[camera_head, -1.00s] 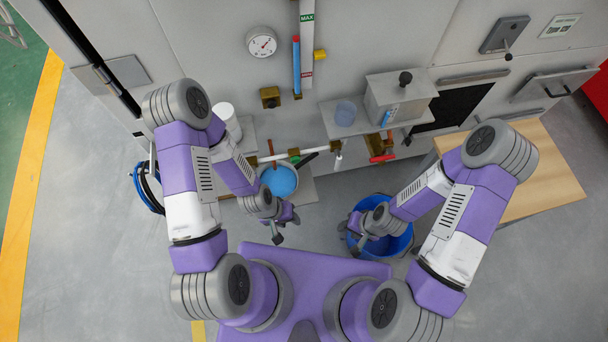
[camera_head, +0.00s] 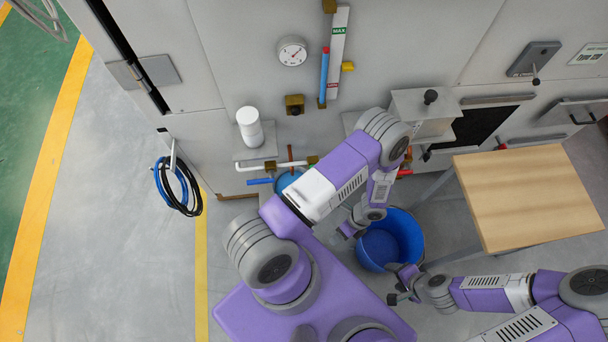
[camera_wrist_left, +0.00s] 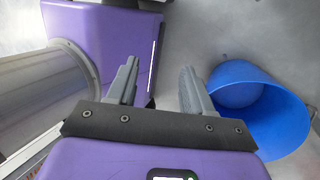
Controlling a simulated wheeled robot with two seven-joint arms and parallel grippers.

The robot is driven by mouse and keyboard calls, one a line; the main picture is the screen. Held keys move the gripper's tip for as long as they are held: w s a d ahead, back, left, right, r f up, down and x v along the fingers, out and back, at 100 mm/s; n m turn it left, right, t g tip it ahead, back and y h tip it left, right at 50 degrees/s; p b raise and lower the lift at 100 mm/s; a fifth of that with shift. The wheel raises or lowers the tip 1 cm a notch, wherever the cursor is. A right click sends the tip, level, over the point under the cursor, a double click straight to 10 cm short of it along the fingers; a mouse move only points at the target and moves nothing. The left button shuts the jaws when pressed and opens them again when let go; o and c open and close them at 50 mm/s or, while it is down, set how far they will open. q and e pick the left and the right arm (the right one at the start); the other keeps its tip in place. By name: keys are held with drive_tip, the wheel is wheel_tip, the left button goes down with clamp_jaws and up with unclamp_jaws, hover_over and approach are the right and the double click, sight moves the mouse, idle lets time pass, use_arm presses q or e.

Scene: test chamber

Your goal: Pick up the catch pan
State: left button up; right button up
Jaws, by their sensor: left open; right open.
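A round pan with blue liquid (camera_head: 287,180), probably the catch pan, sits below the pipes at the wall. My left arm partly hides it in the head view. My left gripper (camera_head: 348,231) is open and empty, to the right of this pan and beside the left rim of a blue bucket (camera_head: 402,228). In the left wrist view, the left gripper's fingers (camera_wrist_left: 158,86) are apart with nothing between them, and the blue bucket (camera_wrist_left: 285,115) is to their right. My right gripper (camera_head: 399,290) is open near the bucket's lower right side.
A wooden table (camera_head: 525,195) stands right of the bucket. A white cylinder (camera_head: 250,128) stands on a wall shelf (camera_head: 256,154). Blue and black hoses (camera_head: 178,187) hang at the left. The floor at the left is clear.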

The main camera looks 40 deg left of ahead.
use_arm(q)
drive_tip(key=w+a+m+t+y, duration=0.2)
drive_tip(key=w+a+m+y, duration=0.1)
drive_tip(key=a+m+y, duration=0.1)
drive_tip(key=w+a+m+t+y, duration=0.3)
drive_tip(key=a+m+y, duration=0.2)
drive_tip(key=m, duration=0.4)
drive_tip(key=w+a+r+m+t+y+p, duration=0.1)
drive_tip(key=w+a+m+t+y, duration=0.2)
drive_tip(key=a+m, duration=0.3)
drive_tip(key=shift+w+m+y, duration=0.3)
drive_tip(key=shift+w+y, duration=0.25)
drive_tip(key=shift+y, duration=0.15)
drive_tip(key=shift+a+m+t, duration=0.3)
drive_tip(key=shift+a, duration=0.05)
drive_tip(key=b+x, duration=0.2)
drive_tip(key=x, duration=0.4)
drive_tip(key=shift+w+a+f, duration=0.1)
drive_tip(key=shift+w, duration=0.1)
drive_tip(key=shift+w+a, duration=0.1)
drive_tip(key=shift+a, duration=0.3)
clamp_jaws()
